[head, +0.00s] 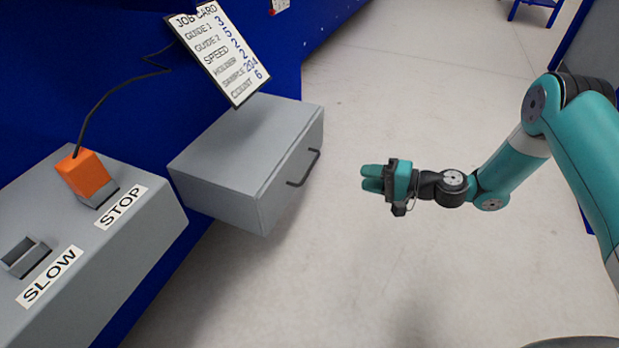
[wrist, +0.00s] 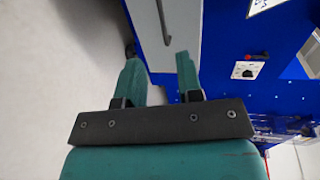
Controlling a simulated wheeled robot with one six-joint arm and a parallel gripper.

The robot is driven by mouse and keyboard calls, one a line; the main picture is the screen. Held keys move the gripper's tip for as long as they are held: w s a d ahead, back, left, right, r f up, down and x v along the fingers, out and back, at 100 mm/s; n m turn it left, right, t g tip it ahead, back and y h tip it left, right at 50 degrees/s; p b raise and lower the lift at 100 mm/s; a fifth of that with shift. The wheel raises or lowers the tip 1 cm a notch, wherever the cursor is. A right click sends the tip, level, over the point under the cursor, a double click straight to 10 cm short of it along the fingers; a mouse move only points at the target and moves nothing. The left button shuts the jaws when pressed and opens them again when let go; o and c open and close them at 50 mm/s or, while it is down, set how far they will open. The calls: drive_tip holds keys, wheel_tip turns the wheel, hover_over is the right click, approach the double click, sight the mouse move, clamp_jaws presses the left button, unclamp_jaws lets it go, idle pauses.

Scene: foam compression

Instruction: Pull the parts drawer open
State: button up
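The parts drawer is a grey box-shaped unit (head: 225,165) on the side of the blue machine, with a front panel that sits close against its body. A dark bar handle (head: 306,168) is on that panel. In the wrist view the drawer front (wrist: 185,25) is ahead, with the handle (wrist: 161,25) in line with the gap between the fingers. My gripper (head: 371,178) is right of the handle in the head view, apart from it. In the wrist view my gripper (wrist: 159,60) has its two teal fingers spread, with nothing between them.
A job card (head: 222,50) hangs above the drawer. A grey control box (head: 110,250) with an orange switch (head: 88,175) and STOP and SLOW labels stands at the left. The floor (head: 350,270) around my gripper is clear.

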sight(309, 169)
drive_tip(key=b+x, duration=0.7)
drive_tip(key=x, duration=0.9)
drive_tip(key=shift+s+r, duration=0.1)
clamp_jaws()
